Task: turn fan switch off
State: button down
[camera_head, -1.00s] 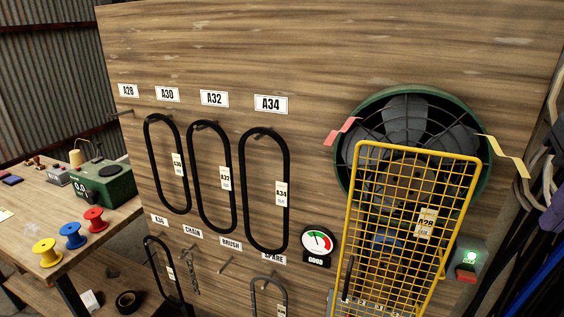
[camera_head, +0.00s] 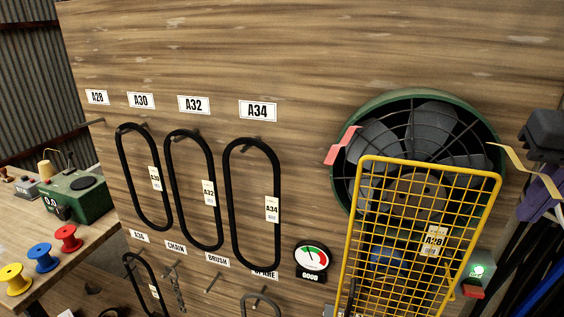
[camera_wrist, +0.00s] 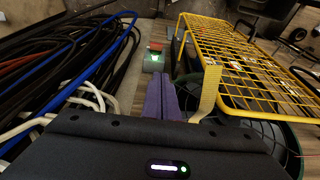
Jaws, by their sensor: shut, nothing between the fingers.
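The fan switch is a small grey box with a lit green lamp (camera_head: 478,271) and a red rocker (camera_head: 472,292), at the lower right of the fan (camera_head: 415,110) in the head view. In the wrist view the switch box (camera_wrist: 153,63) lies just beyond my fingertips, with its red rocker (camera_wrist: 156,46) on the far side. My gripper (camera_head: 526,212) has purple fingers and is at the right edge of the head view, above and right of the switch. In the wrist view my gripper (camera_wrist: 160,80) is shut and empty, apart from the switch as far as I can tell.
A yellow wire guard (camera_head: 430,158) hangs in front of the fan's lower part, left of the switch. A pale ribbon (camera_wrist: 209,92) hangs right beside my fingers. Black and blue cables (camera_wrist: 60,65) lie left. A gauge (camera_head: 311,257) and belts (camera_head: 252,145) are farther left.

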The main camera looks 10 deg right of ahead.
send_near(466, 288)
jog(key=x, duration=0.5)
jog(key=shift+w+d, duration=0.1)
jog(key=shift+d, duration=0.05)
jog(key=shift+f, duration=0.6)
jog(key=shift+w, duration=0.1)
jog(key=shift+w+a+f, duration=0.4)
jog(key=shift+a+f, duration=0.05)
jog(key=shift+a, duration=0.25)
jog(key=shift+s+d, duration=0.1)
jog(key=shift+d, duration=0.05)
jog(key=shift+s+d+r, duration=0.25)
jog(key=shift+s+d, duration=0.05)
jog(key=shift+d, duration=0.25)
